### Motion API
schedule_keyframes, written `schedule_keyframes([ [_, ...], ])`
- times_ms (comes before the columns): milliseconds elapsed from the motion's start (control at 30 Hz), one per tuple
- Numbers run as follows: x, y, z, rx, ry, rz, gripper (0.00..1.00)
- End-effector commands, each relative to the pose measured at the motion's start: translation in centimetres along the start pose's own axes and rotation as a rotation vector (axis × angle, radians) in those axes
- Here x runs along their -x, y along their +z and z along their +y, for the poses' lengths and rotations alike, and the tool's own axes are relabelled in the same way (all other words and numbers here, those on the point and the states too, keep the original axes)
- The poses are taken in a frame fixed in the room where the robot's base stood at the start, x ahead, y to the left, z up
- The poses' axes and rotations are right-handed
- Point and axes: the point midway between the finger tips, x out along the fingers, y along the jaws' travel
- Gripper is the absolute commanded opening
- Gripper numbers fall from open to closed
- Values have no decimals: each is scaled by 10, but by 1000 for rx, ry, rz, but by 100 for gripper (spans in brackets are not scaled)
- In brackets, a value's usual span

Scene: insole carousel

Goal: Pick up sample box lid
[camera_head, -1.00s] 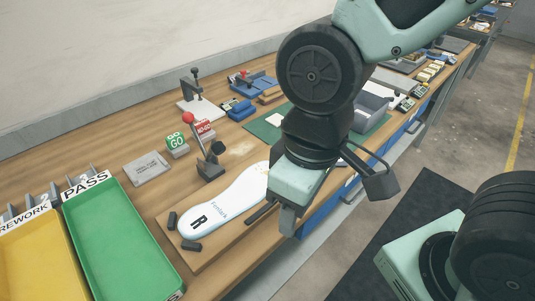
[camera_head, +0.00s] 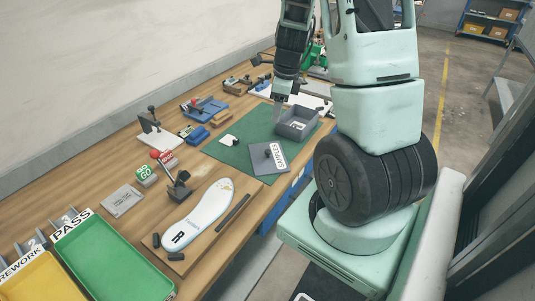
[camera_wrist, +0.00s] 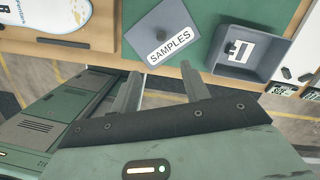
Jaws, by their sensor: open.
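The sample box lid (camera_head: 275,165) is a grey square plate with a dark knob and a white "SAMPLES" label. It lies apart from its box on the green mat (camera_head: 228,153), near the table's front edge. In the wrist view the lid (camera_wrist: 178,22) is beyond my fingertips, at upper middle. The open grey sample box (camera_head: 297,133) stands to the right of the lid on the mat; in the wrist view (camera_wrist: 224,69) something white shows inside. My gripper (camera_wrist: 160,82) is open and empty, apart from the lid. In the head view its fingers (camera_head: 278,112) show close to the box.
A white insole (camera_head: 205,212) lies on a wooden board at the front. A small white piece (camera_head: 229,141) lies on the mat. Blue fixtures (camera_head: 204,108) stand behind it. Green (camera_head: 110,255) and yellow (camera_head: 35,280) trays are at lower left.

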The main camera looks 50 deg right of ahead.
Motion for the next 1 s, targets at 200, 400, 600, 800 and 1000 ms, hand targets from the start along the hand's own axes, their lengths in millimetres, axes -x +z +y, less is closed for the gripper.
schedule_keyframes([
  [200, -47, 0, 2, 2, 8, 2, 46],
  [400, -86, 0, 2, 5, 6, 0, 46],
  [600, -106, 1, 1, 8, 3, 0, 46],
  [800, -114, 2, 0, 8, 4, 1, 46],
  [1000, -137, 4, -3, 6, 6, 0, 46],
])
